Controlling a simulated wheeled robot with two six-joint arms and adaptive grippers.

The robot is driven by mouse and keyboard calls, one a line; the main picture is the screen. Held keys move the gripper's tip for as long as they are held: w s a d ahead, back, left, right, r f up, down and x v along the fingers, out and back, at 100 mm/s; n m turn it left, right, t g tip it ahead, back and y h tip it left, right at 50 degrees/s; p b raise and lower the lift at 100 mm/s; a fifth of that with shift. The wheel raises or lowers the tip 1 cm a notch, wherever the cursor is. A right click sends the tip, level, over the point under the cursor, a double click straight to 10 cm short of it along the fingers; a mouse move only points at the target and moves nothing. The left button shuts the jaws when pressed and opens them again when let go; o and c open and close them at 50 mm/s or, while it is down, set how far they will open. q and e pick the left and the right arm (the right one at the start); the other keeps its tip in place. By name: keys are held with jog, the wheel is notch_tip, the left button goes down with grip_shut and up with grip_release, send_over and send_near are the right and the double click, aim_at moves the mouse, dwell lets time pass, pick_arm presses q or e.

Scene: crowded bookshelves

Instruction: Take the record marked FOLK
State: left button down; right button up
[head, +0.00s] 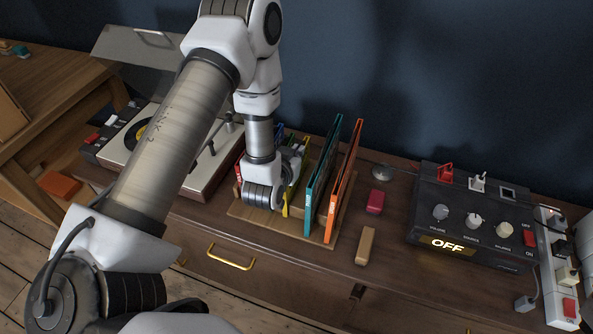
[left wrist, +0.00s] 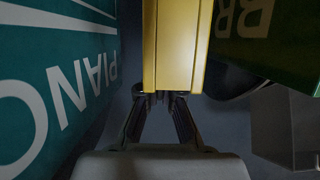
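No label reading FOLK shows in either view. Records stand in a wooden rack (head: 270,220): a teal one (head: 322,180), an orange one (head: 342,190), and a yellow one (head: 286,207) partly hidden by my left gripper (head: 291,168). In the left wrist view the fingers (left wrist: 160,98) close in at the end of the yellow record (left wrist: 174,45) and look shut on it. Its face lettering is hidden. The teal record (left wrist: 60,90) there reads PIANO; a green record (left wrist: 262,40) on the other side shows "BR". My right gripper is not in view.
A turntable (head: 200,178) with its lid up stands left of the rack. A red block (head: 376,201) and a tan block (head: 366,246) lie right of it. A black control box (head: 475,215) showing OFF and a power strip (head: 557,265) stand further right. Teal and green records flank the fingers closely.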

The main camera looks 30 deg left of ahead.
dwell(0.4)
pick_arm(q)
jog(key=shift+w+r, duration=0.1)
jog(key=shift+r, duration=0.25)
notch_tip(320, 180, up, 17)
jog(key=shift+r, duration=0.15)
